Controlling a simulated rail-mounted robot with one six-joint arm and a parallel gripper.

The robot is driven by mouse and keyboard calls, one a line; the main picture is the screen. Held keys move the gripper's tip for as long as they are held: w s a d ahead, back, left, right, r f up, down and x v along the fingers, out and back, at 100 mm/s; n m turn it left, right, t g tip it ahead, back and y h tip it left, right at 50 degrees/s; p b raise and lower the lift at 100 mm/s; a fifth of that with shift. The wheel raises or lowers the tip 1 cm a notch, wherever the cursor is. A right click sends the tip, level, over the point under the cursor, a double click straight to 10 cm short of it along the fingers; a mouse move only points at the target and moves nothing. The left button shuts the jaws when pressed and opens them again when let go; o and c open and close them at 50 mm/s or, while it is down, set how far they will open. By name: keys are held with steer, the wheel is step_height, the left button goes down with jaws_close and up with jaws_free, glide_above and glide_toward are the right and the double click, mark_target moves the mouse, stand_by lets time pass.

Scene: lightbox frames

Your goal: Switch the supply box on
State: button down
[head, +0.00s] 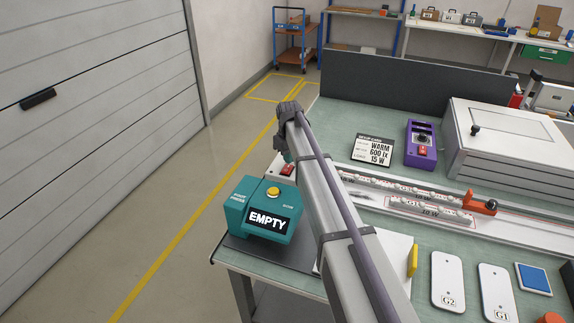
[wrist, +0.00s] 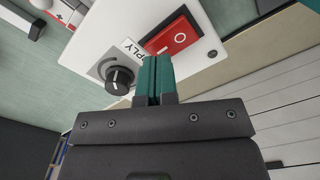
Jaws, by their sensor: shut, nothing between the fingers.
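The supply box is white, with a red rocker switch (wrist: 172,36) marked with a line and a circle, a black knob (wrist: 119,79) and a label ending in "PLY". The white top of the supply box (wrist: 212,47) fills the upper middle of the wrist view. In the head view, the supply box (head: 283,171) is partly hidden by my arm and the teal box. My gripper (wrist: 154,62) has its teal fingers shut and empty, with the tips at the near edge of the switch beside the label. I cannot tell whether they touch it.
A teal box reading "EMPTY" (head: 266,209) with a yellow button stands in front of the supply box. The table's left edge is close.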

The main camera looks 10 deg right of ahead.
mark_target(289, 166)
step_height(289, 166, up, 5)
steer(key=p, duration=0.4)
steer(key=shift+r, duration=0.2)
steer(key=shift+f, duration=0.15)
